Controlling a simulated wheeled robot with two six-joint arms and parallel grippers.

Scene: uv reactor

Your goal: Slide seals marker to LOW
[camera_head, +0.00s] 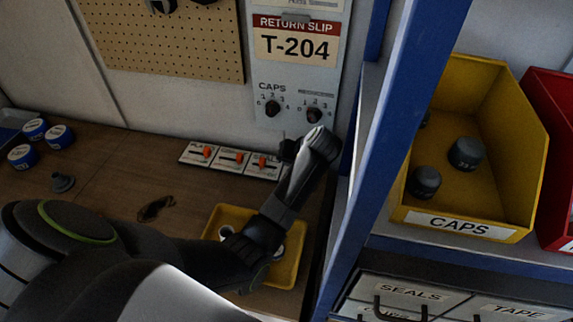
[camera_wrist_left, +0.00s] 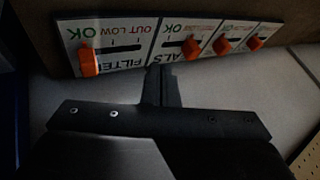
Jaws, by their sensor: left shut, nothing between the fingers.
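The seals marker is an orange slider (camera_head: 262,162) on a white label plate in the row on the back wall. In the left wrist view, this marker (camera_wrist_left: 191,47) stands away from the OK end, around the middle of its slot. I cannot tell whether it lines up exactly with LOW. The seals plate (camera_wrist_left: 169,42) is partly covered there by my fingers. My left gripper (camera_head: 290,150) is shut and empty, just right of the seals plate. In the left wrist view its fingertips (camera_wrist_left: 154,70) are at the plate's edge, apart from the marker. My right gripper is not in view.
The filter marker (camera_wrist_left: 88,60) sits at its OK end, left of my fingers in the wrist view. Other orange markers (camera_head: 240,158) are beside the seals plate. A yellow tray (camera_head: 229,213) lies under my left arm. A blue shelf post (camera_head: 399,113) stands close on the right.

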